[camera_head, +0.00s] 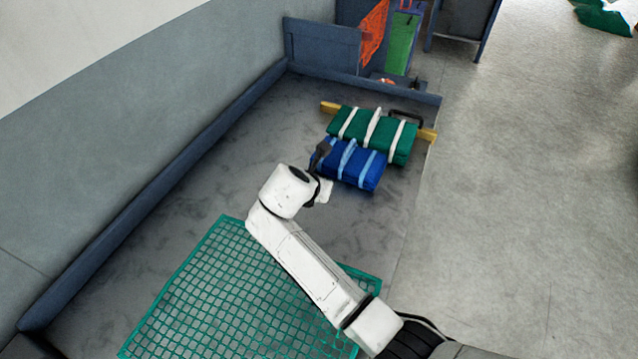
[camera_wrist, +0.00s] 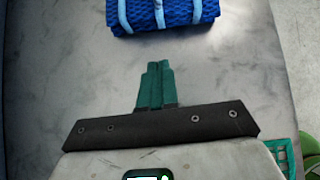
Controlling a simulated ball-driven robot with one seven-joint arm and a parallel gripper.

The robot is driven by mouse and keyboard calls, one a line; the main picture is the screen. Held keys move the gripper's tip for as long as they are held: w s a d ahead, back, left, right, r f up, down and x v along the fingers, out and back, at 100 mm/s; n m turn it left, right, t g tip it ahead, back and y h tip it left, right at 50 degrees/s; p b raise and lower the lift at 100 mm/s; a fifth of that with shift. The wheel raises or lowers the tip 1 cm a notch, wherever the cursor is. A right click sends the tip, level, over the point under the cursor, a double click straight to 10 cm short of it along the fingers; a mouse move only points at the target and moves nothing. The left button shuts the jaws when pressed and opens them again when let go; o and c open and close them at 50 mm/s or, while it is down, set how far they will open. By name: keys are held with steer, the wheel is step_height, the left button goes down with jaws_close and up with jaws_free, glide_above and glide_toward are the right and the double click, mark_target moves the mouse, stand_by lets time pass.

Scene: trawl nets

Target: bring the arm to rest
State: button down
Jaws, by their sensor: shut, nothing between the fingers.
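My gripper (camera_wrist: 157,66) shows in the wrist view as two green fingers pressed together, shut with nothing between them. A blue net bundle (camera_wrist: 170,12) tied with light blue bands lies beyond the fingertips, with bare grey surface between in the picture. In the head view my white arm reaches over the grey work surface, and my dark gripper (camera_head: 320,155) overlaps the left end of the blue bundle (camera_head: 355,168). I cannot tell its height above the surface.
A green bundle (camera_head: 373,133) with white bands lies behind the blue one, by a yellow bar (camera_head: 428,135). A green mesh (camera_head: 190,318) lies under my arm. A blue rim (camera_head: 160,190) edges the surface at left. Open floor (camera_head: 520,170) lies at right.

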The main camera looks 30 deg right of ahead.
steer(key=s+f+m+y, duration=0.1)
steer(key=s+m, duration=0.3)
steer(key=s+f+m+y, duration=0.1)
steer(key=s+m, duration=0.4)
steer(key=s+f+m+y, duration=0.1)
steer(key=s+m+y, duration=0.1)
steer(key=s+m, duration=0.2)
steer(key=shift+s+a+f+g, duration=0.15)
steer(key=shift+s+a+g, duration=0.15)
steer(key=shift+s, duration=0.35)
steer(key=s+r+m+y, duration=0.3)
steer(key=s+m, duration=0.9)
steer(key=s+f+m+g+b, duration=0.1)
steer(key=s+f+g, duration=0.2)
steer(key=s+f, duration=0.4)
steer(key=s, duration=0.3)
steer(key=shift+s+d+f+g+b, duration=0.2)
steer(key=shift+s+d+g+b, duration=0.1)
